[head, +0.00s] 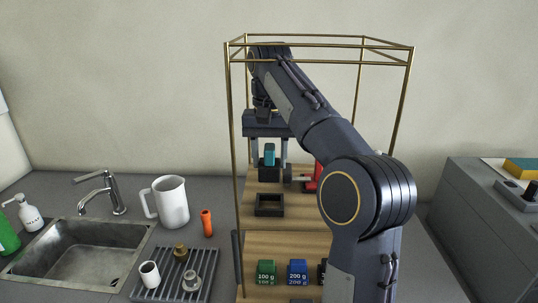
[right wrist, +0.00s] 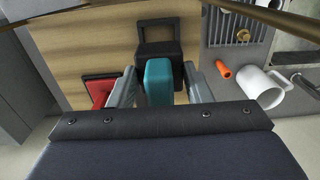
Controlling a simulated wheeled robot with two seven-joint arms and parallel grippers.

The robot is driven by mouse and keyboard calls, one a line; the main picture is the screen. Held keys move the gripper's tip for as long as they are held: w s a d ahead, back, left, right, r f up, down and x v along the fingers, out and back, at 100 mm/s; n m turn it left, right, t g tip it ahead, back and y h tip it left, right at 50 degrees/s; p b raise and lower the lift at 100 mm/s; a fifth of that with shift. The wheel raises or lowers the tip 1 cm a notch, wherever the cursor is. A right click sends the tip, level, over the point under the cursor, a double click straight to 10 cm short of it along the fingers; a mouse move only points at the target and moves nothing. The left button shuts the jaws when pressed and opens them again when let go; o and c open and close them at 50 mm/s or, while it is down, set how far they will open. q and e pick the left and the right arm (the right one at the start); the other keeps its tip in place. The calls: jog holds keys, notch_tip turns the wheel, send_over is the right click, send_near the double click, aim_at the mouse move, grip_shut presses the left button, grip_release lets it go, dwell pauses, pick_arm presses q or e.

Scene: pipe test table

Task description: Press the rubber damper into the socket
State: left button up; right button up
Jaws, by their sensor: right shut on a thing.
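The rubber damper appears to be the teal block (head: 269,154) between the fingers of my right gripper (head: 269,148), which is shut on it. A dark part shows just below the teal. In the right wrist view the teal block (right wrist: 158,82) sits between the two grey fingers, with a black piece beyond it. The socket appears to be the black square frame (head: 269,211) on the wooden board. The held block is above and behind it in the head view, apart from it. The frame also shows in the right wrist view (right wrist: 145,27), partly hidden. My left gripper is not in view.
A brass-coloured frame (head: 236,130) surrounds the board. A red device (head: 311,186) stands right of the block, partly behind my arm. Green (head: 266,272) and blue (head: 298,272) weights sit in front. An orange cylinder (head: 207,222), white jug (head: 171,202), rack and sink lie left.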

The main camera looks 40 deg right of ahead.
aim_at(270, 176)
jog(key=shift+f+b, duration=2.1)
jog(key=shift+f, duration=0.85)
jog(key=shift+r, duration=0.25)
jog(key=shift+p, duration=0.85)
jog(key=shift+f+b, duration=1)
jog(key=shift+f, duration=0.7)
jog(key=o, duration=1.2)
notch_tip(270, 176, up, 7)
jog(key=shift+r+p, duration=0.1)
jog(key=shift+p, duration=0.85)
jog(key=shift+r, duration=0.35)
